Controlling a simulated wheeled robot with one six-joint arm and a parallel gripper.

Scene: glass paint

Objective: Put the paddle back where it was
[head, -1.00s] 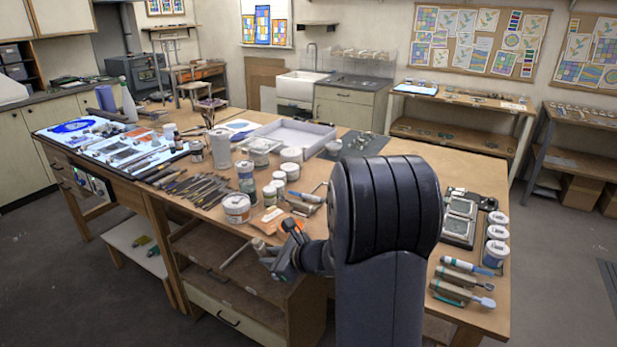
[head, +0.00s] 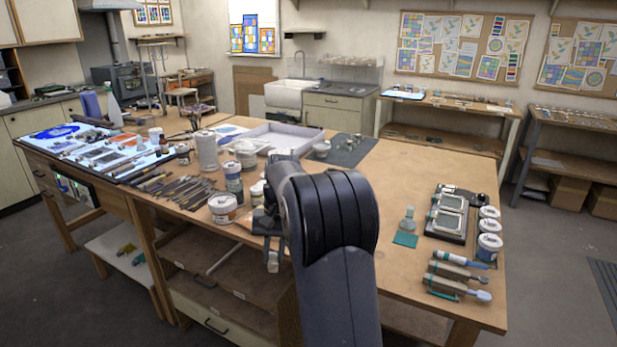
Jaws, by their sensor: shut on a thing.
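My gripper (head: 271,243) is at the front edge of the long wooden table, left of my arm, pointing down. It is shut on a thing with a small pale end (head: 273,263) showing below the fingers. Most of this held thing is hidden, so its full shape cannot be told; it may be the paddle. Several handled tools (head: 459,272) lie side by side at the table's right end, one with a pale blue-grey flat end (head: 483,296).
White tubs (head: 223,208) and dark tools (head: 175,192) stand and lie left of my gripper. A black tray (head: 449,216) and lidded jars (head: 489,246) are at right. The table's middle right is clear.

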